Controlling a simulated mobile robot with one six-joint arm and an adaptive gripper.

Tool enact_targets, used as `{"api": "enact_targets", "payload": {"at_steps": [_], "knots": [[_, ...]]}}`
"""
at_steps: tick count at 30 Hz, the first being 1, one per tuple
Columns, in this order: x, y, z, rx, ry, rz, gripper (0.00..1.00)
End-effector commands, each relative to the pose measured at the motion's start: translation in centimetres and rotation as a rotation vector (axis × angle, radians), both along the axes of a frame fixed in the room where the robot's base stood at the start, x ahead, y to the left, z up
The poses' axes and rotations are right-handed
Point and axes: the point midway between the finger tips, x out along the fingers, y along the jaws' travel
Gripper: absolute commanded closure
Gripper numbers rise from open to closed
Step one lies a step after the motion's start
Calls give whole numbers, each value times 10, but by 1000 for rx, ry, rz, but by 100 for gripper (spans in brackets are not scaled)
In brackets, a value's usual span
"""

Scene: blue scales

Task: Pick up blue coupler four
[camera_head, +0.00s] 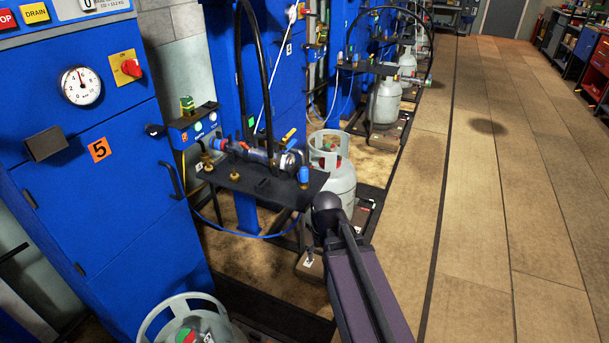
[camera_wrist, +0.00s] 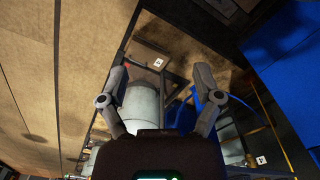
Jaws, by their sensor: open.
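Several couplers and fittings lie on a black shelf (camera_head: 255,186) in front of the blue cabinets. A silver cylindrical coupler (camera_head: 262,155) with a yellow lever lies along it, and a small blue-capped fitting (camera_head: 304,174) stands at its right end. I cannot read which is coupler four. My gripper (camera_wrist: 160,72) is open in the wrist view, fingers spread wide, with nothing between the tips. Beyond them are a grey gas cylinder (camera_wrist: 141,103) and the floor. In the head view my dark arm reaches up to the shelf's right end; the gripper is hidden there.
A grey gas cylinder (camera_head: 338,183) stands just beyond the shelf; another cylinder (camera_head: 190,323) is at the bottom. The blue cabinet marked 5 (camera_head: 92,190) fills the left. A black hose arches above the shelf. The tan floor (camera_head: 490,230) on the right is clear.

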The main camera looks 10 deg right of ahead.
Motion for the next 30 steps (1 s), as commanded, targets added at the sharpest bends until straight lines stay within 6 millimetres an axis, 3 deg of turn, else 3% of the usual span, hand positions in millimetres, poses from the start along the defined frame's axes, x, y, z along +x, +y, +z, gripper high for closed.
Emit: {"api": "enact_targets", "payload": {"at_steps": [1, 30], "knots": [[12, 1, 13, 0, 0, -10, 17], [228, 4, 182, 0, -1, -473, 17]]}}
